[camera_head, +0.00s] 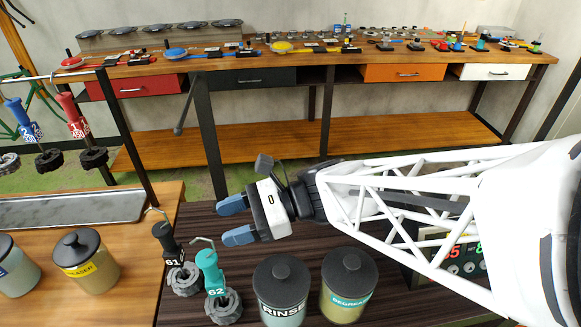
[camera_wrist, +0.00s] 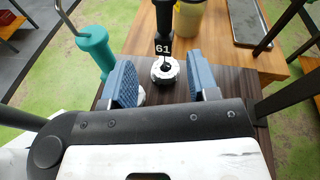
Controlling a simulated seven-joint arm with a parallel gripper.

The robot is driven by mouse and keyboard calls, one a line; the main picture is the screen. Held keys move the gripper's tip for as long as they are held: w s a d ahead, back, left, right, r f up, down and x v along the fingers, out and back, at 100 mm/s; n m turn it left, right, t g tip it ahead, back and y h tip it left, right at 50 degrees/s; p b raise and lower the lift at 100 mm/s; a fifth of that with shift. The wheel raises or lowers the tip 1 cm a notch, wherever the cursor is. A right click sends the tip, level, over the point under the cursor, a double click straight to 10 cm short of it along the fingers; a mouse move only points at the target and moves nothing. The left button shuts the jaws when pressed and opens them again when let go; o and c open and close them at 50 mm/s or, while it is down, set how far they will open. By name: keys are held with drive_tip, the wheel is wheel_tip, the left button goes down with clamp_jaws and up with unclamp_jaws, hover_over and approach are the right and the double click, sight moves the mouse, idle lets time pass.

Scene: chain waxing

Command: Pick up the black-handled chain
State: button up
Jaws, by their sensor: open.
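The black-handled chain (camera_head: 167,240) stands upright on the dark table, with a hook on top, a "61" label and a grey coiled chain (camera_head: 184,279) at its base. In the wrist view the black handle (camera_wrist: 164,22) shows ahead, between the fingers in the picture, with its coil (camera_wrist: 165,70) beyond them. My gripper (camera_head: 235,221) is open and empty, with two blue finger pads pointing left toward the handle. It is apart from the handle, to its upper right in the head view. The same fingers show in the wrist view (camera_wrist: 162,82).
A teal-handled chain (camera_head: 210,271) marked 62 stands close beside the black one; its handle also shows left in the wrist view (camera_wrist: 96,48). Rinse jar (camera_head: 282,292) and degreaser jar (camera_head: 348,288) stand to the right. A yellow-labelled jar (camera_head: 88,262) and metal tray (camera_head: 70,208) are left.

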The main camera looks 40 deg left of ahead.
sight(161, 242)
drive_tip(key=s+a+f+m+g, duration=0.1)
drive_tip(key=s+a+f+g, duration=0.1)
drive_tip(key=s+a, duration=0.2)
drive_tip(key=shift+a+f, duration=0.2)
drive_tip(key=shift+s, duration=0.15)
drive_tip(key=shift+x, duration=1.25)
drive_tip(key=shift+a+r, duration=0.1)
drive_tip(key=shift+x, duration=2.55)
drive_tip(key=shift+s+r, duration=0.1)
clamp_jaws()
